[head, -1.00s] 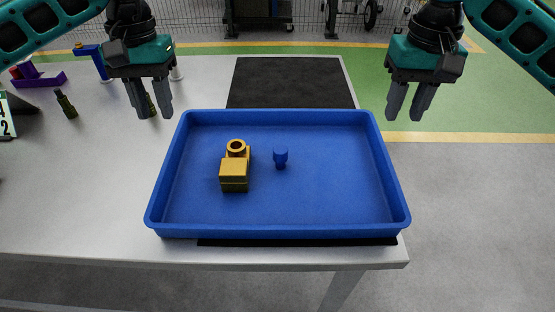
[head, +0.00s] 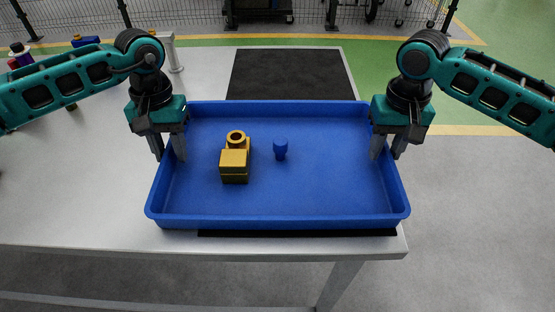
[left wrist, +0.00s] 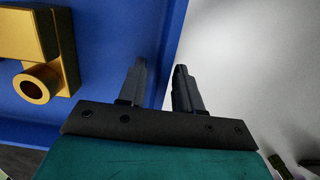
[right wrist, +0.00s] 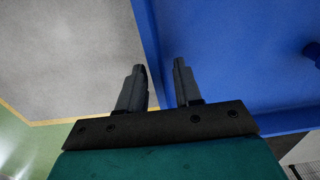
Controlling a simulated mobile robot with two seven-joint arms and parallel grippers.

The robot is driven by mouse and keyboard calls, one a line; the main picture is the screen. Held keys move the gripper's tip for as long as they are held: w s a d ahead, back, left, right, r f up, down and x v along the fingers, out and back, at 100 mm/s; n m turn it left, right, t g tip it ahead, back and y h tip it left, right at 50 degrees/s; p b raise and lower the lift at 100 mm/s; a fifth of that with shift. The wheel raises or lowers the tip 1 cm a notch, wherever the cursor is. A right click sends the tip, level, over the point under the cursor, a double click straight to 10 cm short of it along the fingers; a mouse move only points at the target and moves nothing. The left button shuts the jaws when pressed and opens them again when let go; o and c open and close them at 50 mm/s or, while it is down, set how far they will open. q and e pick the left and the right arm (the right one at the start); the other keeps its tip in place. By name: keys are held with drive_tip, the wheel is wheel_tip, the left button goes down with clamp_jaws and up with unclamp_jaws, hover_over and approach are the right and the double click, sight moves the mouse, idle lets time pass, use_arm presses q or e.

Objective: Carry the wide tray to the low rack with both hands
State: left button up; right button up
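The wide blue tray (head: 320,205) sits on the table's right end, partly over a black mat. A yellow block-shaped part (head: 234,165) and a small blue peg (head: 280,149) stand in it. My left gripper (head: 168,148) is at the tray's left wall, with one finger inside and one outside. The left wrist view shows a gap between these fingers (left wrist: 160,88). My right gripper (head: 387,147) straddles the right wall the same way. The right wrist view shows its fingers (right wrist: 158,85) apart around the wall. Both look open.
The table (head: 70,190) is pale and mostly clear at left, with a few small items at its far left. The black mat (head: 290,75) reaches behind the tray. Grey floor (head: 480,210) lies to the right. A mesh fence stands behind; no low rack is identifiable.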

use_arm(q)
drive_tip(key=shift+f, duration=0.55)
use_arm(e)
drive_tip(key=shift+f, duration=0.6)
use_arm(q)
drive_tip(key=shift+c, duration=0.4)
use_arm(e)
drive_tip(key=shift+c, duration=0.4)
use_arm(q)
clamp_jaws()
use_arm(e)
clamp_jaws()
use_arm(q)
drive_tip(key=shift+r, duration=0.1)
use_arm(e)
drive_tip(key=shift+r, duration=0.15)
